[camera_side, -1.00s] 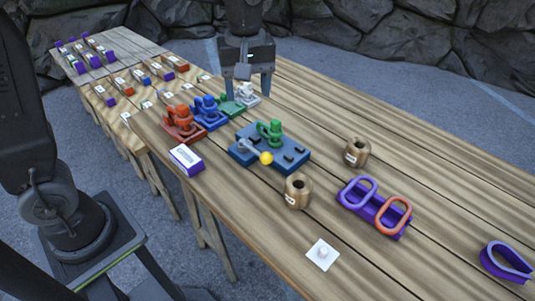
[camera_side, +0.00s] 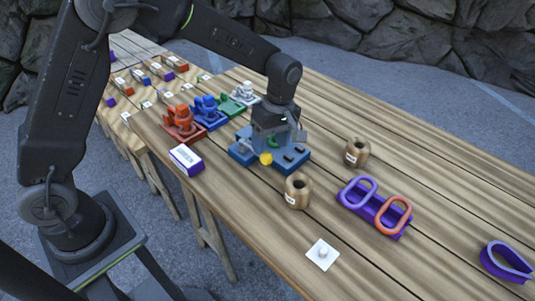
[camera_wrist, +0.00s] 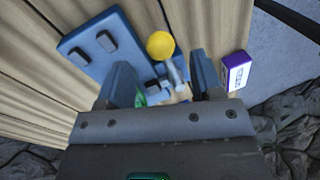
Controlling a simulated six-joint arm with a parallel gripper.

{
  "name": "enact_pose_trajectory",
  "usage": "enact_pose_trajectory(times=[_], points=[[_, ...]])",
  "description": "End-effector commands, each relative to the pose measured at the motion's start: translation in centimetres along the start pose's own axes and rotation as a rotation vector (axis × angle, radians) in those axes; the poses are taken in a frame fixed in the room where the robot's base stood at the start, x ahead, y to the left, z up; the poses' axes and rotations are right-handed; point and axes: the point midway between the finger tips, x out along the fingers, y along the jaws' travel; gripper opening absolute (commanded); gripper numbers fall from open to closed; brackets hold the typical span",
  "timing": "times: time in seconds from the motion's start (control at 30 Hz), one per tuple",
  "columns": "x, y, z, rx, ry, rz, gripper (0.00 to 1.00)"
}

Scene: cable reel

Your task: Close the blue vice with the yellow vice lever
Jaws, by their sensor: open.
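The blue vice (camera_side: 243,157) stands on the wooden table, and its flat blue base also shows in the wrist view (camera_wrist: 83,45). A green part (camera_side: 273,141) sits at the vice, mostly hidden by my gripper. The yellow ball end of the vice lever (camera_side: 266,159) is at the vice's front edge; in the wrist view the yellow ball (camera_wrist: 160,45) lies just ahead of my fingers, with its grey shaft running back between them. My gripper (camera_wrist: 165,80) is open, fingers on either side of the shaft, above the vice. Contact with the lever cannot be told.
Two wooden cylinders (camera_side: 298,191) (camera_side: 357,152) stand right of the vice. A purple box (camera_side: 186,159) is at the table's left edge. Red (camera_side: 183,124), blue (camera_side: 209,112) and green pieces stand behind it. A purple tray with rings (camera_side: 360,214) lies right.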

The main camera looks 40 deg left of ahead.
Motion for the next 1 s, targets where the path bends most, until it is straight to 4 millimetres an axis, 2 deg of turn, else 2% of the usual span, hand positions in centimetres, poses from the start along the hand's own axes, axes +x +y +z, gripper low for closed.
enact_pose_trajectory(times=[0.1, 0.3, 0.67, 1.0], points=[[2.1, -0.1, 0.0, 0.0, 0.0, -0.003, 0.6], [4.0, 0.0, 0.0, 0.0, 0.0, 0.0, 0.6], [4.3, 0.0, 0.0, 0.0, 0.0, 0.0, 0.59], [4.3, 0.0, 0.0, 0.0, 0.0, 0.001, 0.27]])
